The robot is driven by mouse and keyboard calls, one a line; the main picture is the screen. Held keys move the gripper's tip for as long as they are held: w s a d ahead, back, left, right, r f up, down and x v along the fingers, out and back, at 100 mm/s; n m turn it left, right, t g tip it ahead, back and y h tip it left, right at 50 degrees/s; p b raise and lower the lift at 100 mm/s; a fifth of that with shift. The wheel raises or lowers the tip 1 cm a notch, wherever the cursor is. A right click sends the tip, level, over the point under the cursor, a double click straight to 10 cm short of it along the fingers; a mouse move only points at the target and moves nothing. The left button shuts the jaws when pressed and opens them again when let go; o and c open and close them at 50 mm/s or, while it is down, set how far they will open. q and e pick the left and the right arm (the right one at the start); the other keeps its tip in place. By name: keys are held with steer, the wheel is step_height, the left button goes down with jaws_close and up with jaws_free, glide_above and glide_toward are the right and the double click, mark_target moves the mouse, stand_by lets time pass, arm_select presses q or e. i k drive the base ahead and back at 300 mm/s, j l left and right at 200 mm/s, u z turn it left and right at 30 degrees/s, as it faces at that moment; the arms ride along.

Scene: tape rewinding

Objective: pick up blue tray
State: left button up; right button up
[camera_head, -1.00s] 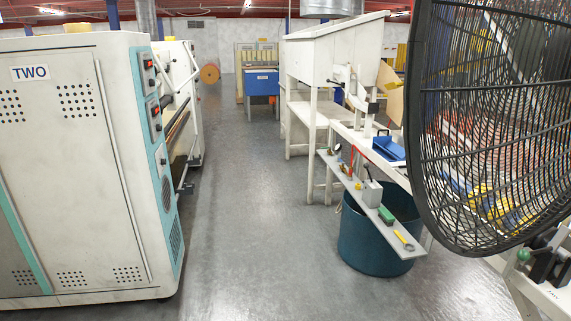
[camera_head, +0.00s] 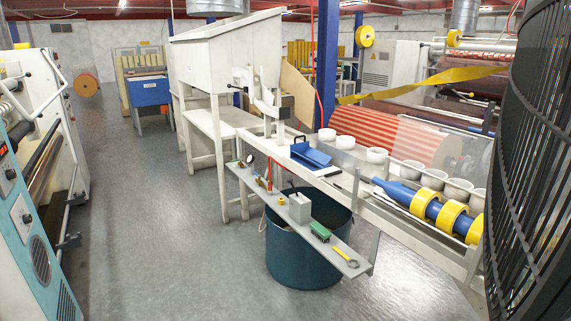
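The blue tray (camera_head: 311,154) lies on the white bench (camera_head: 345,179) right of the picture's middle, beside the white upright press-like fixture. It has a raised back edge and looks empty. Neither of my grippers shows in the head view, so nothing is seen touching the tray.
A narrow shelf (camera_head: 334,245) with small tools juts out in front of the bench, above a dark teal bin (camera_head: 290,262). A blue roller with yellow rings (camera_head: 452,216) lies right of the tray. A black fan cage (camera_head: 540,170) fills the right edge. The floor (camera_head: 160,230) is clear.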

mark_target(313, 159)
steer(key=i+j+z, duration=0.55)
steer(key=j, duration=0.4)
steer(key=i+j+u, duration=0.3)
steer(key=i, duration=0.35)
steer(key=i+l+u, duration=0.1)
steer(key=i+u, duration=0.2)
steer(key=i, duration=0.4)
